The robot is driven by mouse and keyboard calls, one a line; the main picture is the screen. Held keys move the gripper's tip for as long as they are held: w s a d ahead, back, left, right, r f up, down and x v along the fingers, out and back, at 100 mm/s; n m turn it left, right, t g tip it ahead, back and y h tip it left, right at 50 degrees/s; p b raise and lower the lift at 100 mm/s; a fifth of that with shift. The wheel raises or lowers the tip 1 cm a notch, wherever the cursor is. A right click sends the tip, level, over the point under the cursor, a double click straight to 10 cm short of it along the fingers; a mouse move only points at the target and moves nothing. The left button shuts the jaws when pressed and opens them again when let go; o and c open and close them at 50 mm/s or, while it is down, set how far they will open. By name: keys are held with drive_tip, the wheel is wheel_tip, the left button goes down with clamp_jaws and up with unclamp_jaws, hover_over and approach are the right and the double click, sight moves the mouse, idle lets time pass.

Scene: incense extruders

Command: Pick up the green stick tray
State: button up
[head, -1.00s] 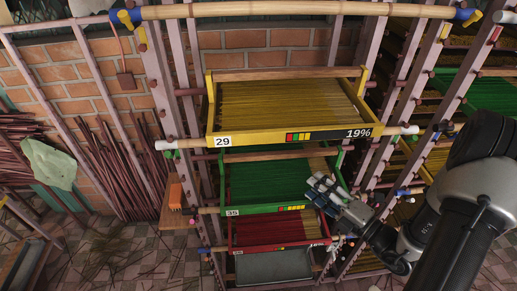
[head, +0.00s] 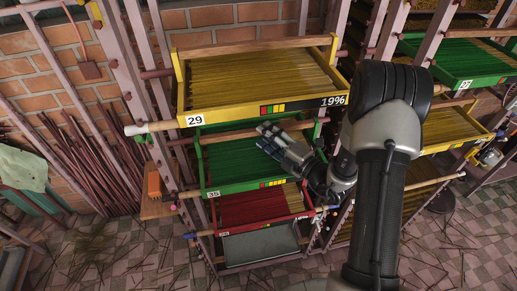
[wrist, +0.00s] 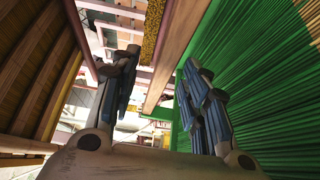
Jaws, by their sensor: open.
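The green stick tray (head: 222,172), labelled 35, sits in the rack below the yellow tray (head: 187,105) labelled 29. It holds green sticks with some tan ones at its right side. My gripper (head: 267,137) is open over the right part of the green tray, beneath the yellow tray. In the wrist view my gripper (wrist: 160,80) has its two fingers spread, with a wooden bar and a green edge between them. The green sticks (wrist: 255,85) fill the right side there, beside the right finger. I cannot tell whether a finger touches the tray.
A red tray (head: 262,207) and a grey tray (head: 262,245) hang below. Another green tray (head: 465,65), labelled 27, and a yellow tray (head: 455,142) stand in the rack to the right. An orange brush (head: 153,184) is on the left. The tiled floor has scattered sticks.

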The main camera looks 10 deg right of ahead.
drive_tip(key=x, duration=0.4)
drive_tip(key=shift+w+f+b, duration=0.2)
drive_tip(key=shift+f+b, duration=0.1)
drive_tip(key=shift+b, duration=0.1)
drive_tip(key=shift+c, duration=0.2)
clamp_jaws()
